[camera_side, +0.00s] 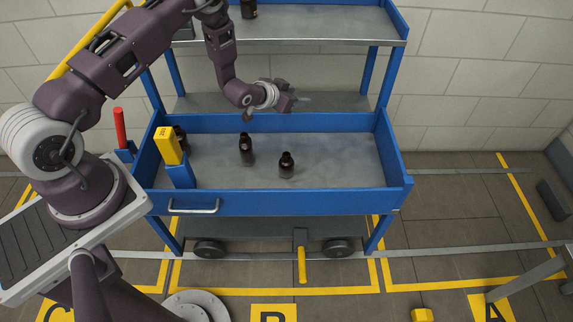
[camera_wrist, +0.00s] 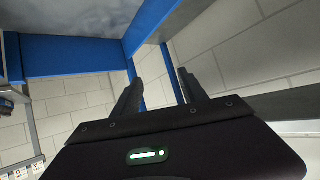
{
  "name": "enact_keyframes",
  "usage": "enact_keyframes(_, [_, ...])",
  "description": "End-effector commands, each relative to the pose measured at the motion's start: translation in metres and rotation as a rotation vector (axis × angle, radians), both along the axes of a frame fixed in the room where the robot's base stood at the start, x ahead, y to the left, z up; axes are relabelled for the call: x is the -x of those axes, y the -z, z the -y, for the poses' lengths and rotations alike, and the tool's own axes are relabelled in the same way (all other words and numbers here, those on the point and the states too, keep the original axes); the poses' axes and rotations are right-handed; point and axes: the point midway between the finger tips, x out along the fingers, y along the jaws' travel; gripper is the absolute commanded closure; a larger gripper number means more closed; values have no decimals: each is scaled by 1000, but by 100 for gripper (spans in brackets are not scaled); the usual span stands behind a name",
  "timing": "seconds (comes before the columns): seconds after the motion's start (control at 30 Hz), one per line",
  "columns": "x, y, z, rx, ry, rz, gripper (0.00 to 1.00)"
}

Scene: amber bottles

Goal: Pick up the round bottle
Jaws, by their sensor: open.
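Two dark amber bottles stand upright in the blue cart's middle tray in the side view. The one on the right (camera_side: 286,165) is shorter, with rounded shoulders, and looks like the round bottle. The other bottle (camera_side: 246,150), to its left, is taller and narrower. A third dark bottle (camera_side: 180,138) is partly hidden behind a yellow object at the tray's left end. My gripper (camera_side: 292,101) is above the tray's back edge, pointing right, higher than the bottles and apart from them. In the wrist view my gripper (camera_wrist: 160,78) is open, nothing between its fingers; no bottle shows there.
The blue cart's middle tray (camera_side: 340,150) has raised blue walls; its right half is bare. The upper shelf (camera_side: 320,25) holds another dark bottle (camera_side: 249,9). A yellow object (camera_side: 168,146) in a blue holder and a red stick (camera_side: 119,127) stand at the left.

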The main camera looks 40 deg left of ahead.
Motion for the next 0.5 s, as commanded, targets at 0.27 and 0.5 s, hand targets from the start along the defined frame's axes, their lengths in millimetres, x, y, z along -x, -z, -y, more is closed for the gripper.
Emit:
enact_keyframes(0.27, [91, 159, 20, 82, 67, 138, 50])
enact_keyframes(0.5, [97, 177, 27, 99, 77, 172, 50])
